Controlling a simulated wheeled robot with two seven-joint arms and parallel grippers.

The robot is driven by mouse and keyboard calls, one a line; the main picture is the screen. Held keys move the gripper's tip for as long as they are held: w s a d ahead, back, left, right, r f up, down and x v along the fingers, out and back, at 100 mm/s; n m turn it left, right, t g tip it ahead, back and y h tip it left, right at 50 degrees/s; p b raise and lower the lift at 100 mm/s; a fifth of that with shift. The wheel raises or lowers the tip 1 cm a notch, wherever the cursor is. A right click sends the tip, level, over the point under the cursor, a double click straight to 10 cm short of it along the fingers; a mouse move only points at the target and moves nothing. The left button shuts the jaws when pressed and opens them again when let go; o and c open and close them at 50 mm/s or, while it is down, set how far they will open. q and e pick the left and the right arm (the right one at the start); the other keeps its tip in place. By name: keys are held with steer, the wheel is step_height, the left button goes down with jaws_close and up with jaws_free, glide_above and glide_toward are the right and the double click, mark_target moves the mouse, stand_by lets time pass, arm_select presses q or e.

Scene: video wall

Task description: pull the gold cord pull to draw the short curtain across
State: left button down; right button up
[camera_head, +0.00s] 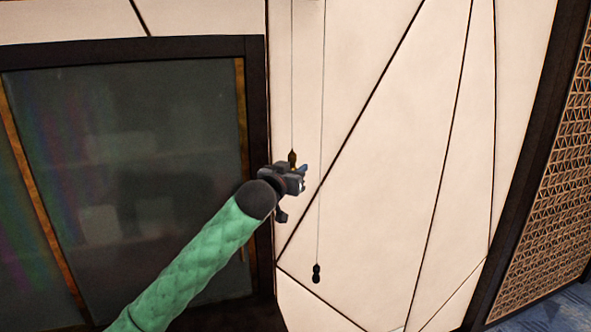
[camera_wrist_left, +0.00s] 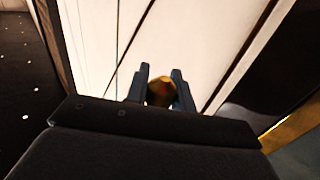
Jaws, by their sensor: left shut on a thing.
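The gold cord pull (camera_head: 292,157) hangs on a thin cord beside the dark frame in the head view. My left gripper (camera_head: 303,178) is at it, its arm reaching in from the lower left. In the left wrist view the gold pull (camera_wrist_left: 160,92) sits between the two fingers of my left gripper (camera_wrist_left: 160,80), which is shut on it. A second, dark cord pull (camera_head: 316,273) hangs lower and to the right on a longer cord, apart from the gripper. The short curtain cannot be made out for sure. My right gripper is not in view.
A dark-framed glass panel (camera_head: 130,170) stands at the left, close to my left arm. A cream wall with dark diagonal lines (camera_head: 390,150) is behind the cords. A dark-edged lattice screen (camera_head: 555,190) stands at the right.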

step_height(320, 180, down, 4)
steer(key=b, duration=0.4)
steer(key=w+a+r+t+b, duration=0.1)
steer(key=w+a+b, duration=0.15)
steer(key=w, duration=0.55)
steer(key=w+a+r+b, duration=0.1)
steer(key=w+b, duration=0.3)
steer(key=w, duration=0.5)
arm_select(q)
step_height(320, 180, down, 36)
steer(key=b, duration=0.6)
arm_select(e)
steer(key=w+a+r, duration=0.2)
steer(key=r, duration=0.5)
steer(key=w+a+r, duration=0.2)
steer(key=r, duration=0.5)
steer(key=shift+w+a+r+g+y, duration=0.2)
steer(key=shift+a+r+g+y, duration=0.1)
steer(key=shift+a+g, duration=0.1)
arm_select(q)
steer(key=c, duration=1.2)
jaws_free()
steer(key=shift+s+a, duration=0.1)
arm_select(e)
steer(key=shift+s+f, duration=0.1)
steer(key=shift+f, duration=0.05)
